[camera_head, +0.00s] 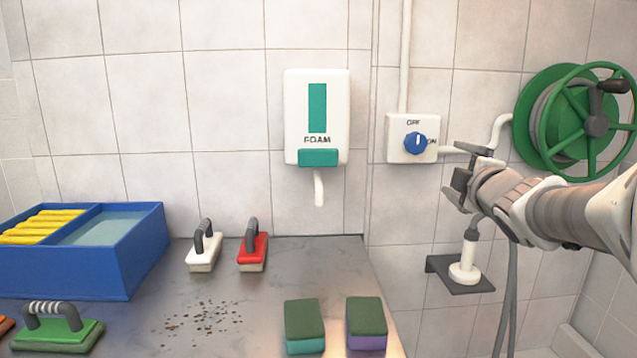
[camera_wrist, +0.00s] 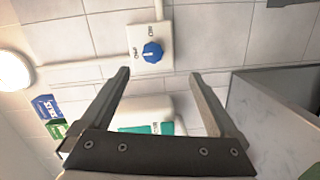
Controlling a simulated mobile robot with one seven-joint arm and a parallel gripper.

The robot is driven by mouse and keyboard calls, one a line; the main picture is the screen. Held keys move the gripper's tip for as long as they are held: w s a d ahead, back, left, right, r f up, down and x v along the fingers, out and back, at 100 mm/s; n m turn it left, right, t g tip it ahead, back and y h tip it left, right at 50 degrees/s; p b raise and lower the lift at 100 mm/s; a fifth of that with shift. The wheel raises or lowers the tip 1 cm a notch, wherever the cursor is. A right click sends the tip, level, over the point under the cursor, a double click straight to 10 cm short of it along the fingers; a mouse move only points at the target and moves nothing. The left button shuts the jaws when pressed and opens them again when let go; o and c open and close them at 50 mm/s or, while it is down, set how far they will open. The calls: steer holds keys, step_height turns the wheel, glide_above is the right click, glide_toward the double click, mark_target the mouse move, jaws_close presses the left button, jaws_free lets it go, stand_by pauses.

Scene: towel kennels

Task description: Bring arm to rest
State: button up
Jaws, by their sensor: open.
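My gripper (camera_head: 462,172) is at the end of my arm, which reaches in from the right edge of the head view. It appears just right of and a little below the white switch box (camera_head: 397,150) on the tiled wall. In the wrist view my gripper (camera_wrist: 158,75) has its two fingers wide apart with nothing between them. The box's blue knob (camera_head: 415,143) has its mark towards the ON side. The knob also shows in the wrist view (camera_wrist: 152,52), beyond the fingertips and apart from them.
A foam dispenser (camera_head: 317,95) hangs left of the switch, and a green hose reel (camera_head: 570,120) hangs right. A small bracket with a white nozzle (camera_head: 464,272) is below my gripper. The counter (camera_head: 250,310) holds a blue tray (camera_head: 130,255), brushes and two sponges.

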steer(key=s+a+f+m+g+y, duration=0.1)
steer(key=s+a+f+m+g, duration=0.35)
steer(key=s+f, duration=0.4)
steer(key=s+a+f+m+g, duration=0.3)
steer(key=s+a+f+m, duration=0.25)
steer(key=s, duration=0.55)
steer(key=s+a+f+m+g+y, duration=0.1)
steer(key=s+a+f+m+g, duration=0.4)
steer(key=s, duration=0.5)
step_height(320, 180, up, 20)
steer(key=w+p, duration=0.1)
steer(key=p, duration=1.9)
steer(key=shift+r+t+p, duration=0.2)
steer(key=shift+t+p, duration=0.1)
steer(key=shift+t, duration=0.15)
